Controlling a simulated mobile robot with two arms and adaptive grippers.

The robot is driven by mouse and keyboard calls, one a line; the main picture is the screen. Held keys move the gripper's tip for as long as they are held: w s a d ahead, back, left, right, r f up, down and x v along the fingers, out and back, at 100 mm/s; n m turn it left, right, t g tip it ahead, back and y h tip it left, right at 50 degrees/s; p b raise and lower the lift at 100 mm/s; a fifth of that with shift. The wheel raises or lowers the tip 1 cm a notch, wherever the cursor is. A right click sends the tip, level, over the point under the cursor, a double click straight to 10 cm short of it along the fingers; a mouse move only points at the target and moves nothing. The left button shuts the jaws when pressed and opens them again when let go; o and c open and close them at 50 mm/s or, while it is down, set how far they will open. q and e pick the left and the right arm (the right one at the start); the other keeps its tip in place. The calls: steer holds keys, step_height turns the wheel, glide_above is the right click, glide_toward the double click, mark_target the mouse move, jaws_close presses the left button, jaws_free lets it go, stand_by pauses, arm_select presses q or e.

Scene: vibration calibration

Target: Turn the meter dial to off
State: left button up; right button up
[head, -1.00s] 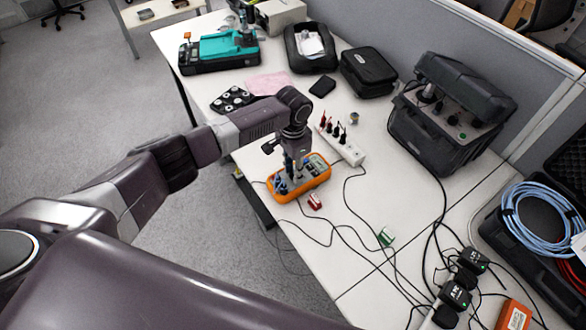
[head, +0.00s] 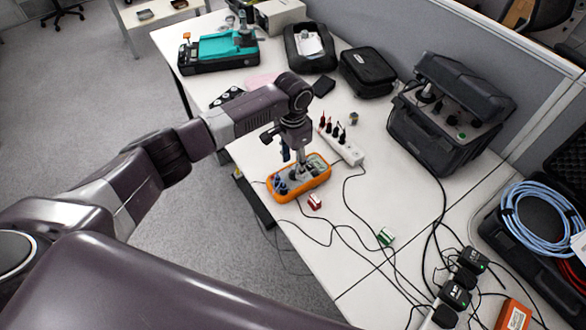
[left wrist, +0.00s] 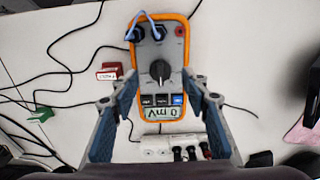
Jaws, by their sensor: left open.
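The orange-rimmed meter (head: 313,182) lies flat on the white table (head: 215,92). In the left wrist view the meter (left wrist: 176,94) shows a dark round dial (left wrist: 160,71) at its middle, leads plugged in at its top, and a display (left wrist: 162,113) reading about "0 mV". The display appears upside down. My left gripper (head: 299,160) is above the meter, pointing down. In the left wrist view the left gripper (left wrist: 158,92) has its blue-padded fingers spread wide on either side of the meter, with nothing between the pads. My right gripper is not in view.
A power strip (head: 350,153) with several plugs lies just behind the meter. Red (head: 315,202) and green (head: 386,237) small blocks lie in front, among loose black cables. A black case (head: 436,150) stands at right. The table's front edge is close to the meter.

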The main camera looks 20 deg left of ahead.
mark_target(293, 172)
arm_select(q)
step_height(293, 172, up, 8)
steer(key=shift+d+r, duration=0.1)
stand_by(0.4)
